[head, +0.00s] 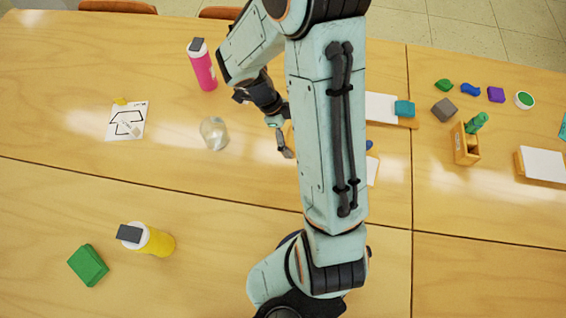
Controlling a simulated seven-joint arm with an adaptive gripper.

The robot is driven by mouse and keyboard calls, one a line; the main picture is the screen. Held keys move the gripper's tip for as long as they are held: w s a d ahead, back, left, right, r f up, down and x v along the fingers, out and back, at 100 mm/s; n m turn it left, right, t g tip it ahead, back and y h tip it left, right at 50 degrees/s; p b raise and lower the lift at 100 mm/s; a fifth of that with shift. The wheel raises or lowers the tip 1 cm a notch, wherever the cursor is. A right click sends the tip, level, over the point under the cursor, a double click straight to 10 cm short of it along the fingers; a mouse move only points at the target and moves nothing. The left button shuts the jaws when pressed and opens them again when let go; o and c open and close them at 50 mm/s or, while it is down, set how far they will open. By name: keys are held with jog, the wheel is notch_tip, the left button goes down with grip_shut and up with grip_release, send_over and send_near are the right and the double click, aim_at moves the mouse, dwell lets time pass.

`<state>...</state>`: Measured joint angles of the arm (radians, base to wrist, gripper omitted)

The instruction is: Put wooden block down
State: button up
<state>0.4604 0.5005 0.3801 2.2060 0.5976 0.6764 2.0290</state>
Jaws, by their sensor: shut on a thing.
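My gripper (283,143) is above the middle of the table, just left of my own arm, which crosses the view and hides much around it. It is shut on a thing. A tan wooden block (289,133) shows as a small sliver at the fingers. The rest of it is behind my arm, so I cannot tell its full shape or whether it touches the table.
A clear glass (214,133) stands left of my gripper, with a pink bottle (202,66) behind it. A drawn paper (127,121) lies farther left. A yellow bottle (155,240) and green block (88,265) are at front left. A wooden holder (465,146) stands right.

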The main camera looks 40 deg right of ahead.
jog(key=shift+n, duration=0.6)
jog(key=f, duration=0.2)
jog(key=a+f, duration=0.1)
jog(key=f, duration=0.2)
jog(key=a+f, duration=0.1)
jog(key=f, duration=0.2)
jog(key=shift+w+a, duration=0.15)
jog(key=shift+f, duration=0.15)
jog(key=o, duration=1.1)
